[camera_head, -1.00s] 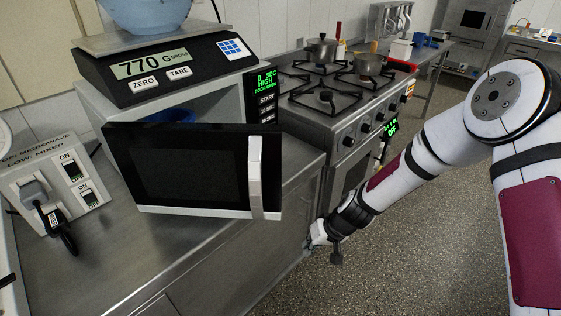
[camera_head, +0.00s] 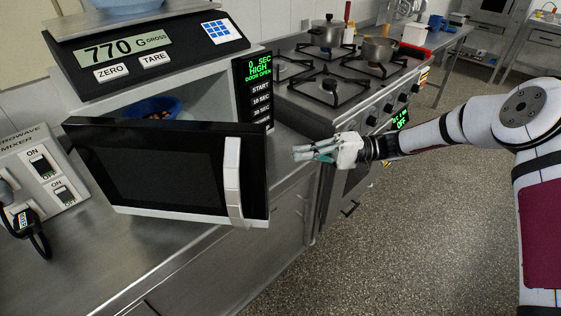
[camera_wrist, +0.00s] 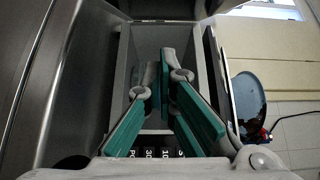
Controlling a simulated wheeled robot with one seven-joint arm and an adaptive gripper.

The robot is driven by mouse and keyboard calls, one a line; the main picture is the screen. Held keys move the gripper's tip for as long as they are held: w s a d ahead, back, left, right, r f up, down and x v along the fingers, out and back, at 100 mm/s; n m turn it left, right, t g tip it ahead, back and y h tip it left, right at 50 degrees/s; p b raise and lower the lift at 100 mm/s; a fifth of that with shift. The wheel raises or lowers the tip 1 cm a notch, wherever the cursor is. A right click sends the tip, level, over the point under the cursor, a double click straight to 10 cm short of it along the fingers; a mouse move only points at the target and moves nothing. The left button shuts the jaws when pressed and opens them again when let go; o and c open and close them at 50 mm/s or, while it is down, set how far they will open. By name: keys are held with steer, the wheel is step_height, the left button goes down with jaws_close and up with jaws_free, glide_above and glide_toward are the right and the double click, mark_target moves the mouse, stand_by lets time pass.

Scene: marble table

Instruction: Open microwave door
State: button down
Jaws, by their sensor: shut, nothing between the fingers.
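The microwave (camera_head: 210,108) stands on the steel counter, and its display reads "DOOR OPEN". Its black door (camera_head: 160,165) stands partly open, swung out toward the front, with a pale vertical handle (camera_head: 232,185) near its right edge. A blue bowl (camera_head: 150,107) with something in it shows inside, above the door's top edge. My gripper (camera_head: 296,153) is to the right of the door edge, apart from it, its fingers pointing left. In the wrist view the green-padded fingers (camera_wrist: 166,58) are shut and empty, with microwave button labels (camera_wrist: 158,152) behind them.
A scale (camera_head: 140,52) sits on top of the microwave. A stove (camera_head: 340,75) with pots stands behind my gripper. A switch box (camera_head: 45,180) with a plug is at the left. The floor (camera_head: 400,240) at the front right is clear.

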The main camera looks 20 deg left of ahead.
steer(key=s+a+p, duration=0.3)
steer(key=s+a, duration=0.3)
steer(key=s, duration=0.3)
steer(key=shift+a, duration=0.4)
